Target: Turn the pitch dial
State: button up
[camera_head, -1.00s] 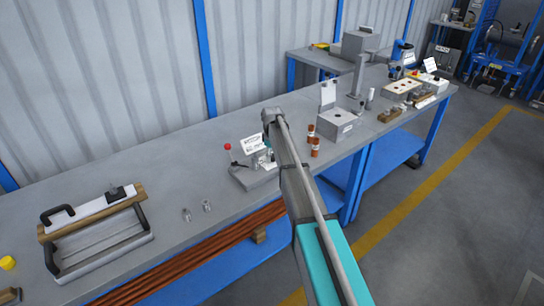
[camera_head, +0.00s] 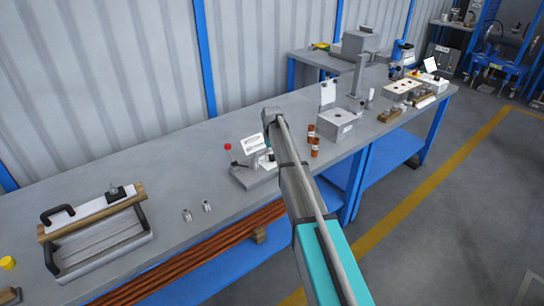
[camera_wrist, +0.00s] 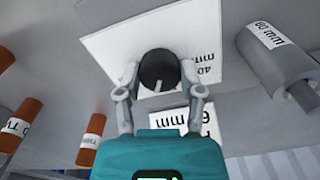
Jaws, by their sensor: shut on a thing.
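The pitch dial (camera_wrist: 159,68) is a round black knob with a white pointer line. It sits on a white plate (camera_wrist: 113,42) in the wrist view. My gripper (camera_wrist: 159,80) has one finger on each side of the knob and is shut on it. In the head view my arm covers the dial and my gripper; a small bench fixture (camera_head: 255,176) with a white card shows just left of the arm's end.
A grey cylinder marked 80 mm (camera_wrist: 275,58) stands close on the right in the wrist view. Orange-brown cylinders (camera_wrist: 92,140) are on the left. In the head view, a grey box (camera_head: 336,124) stands right of my arm. The bench top (camera_head: 130,165) has free room at left.

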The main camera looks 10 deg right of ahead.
jog(key=m, duration=0.5)
jog(key=shift+m, duration=0.4)
jog(key=o, duration=1.2)
jog(key=shift+c, duration=0.2)
jog(key=shift+n, duration=0.4)
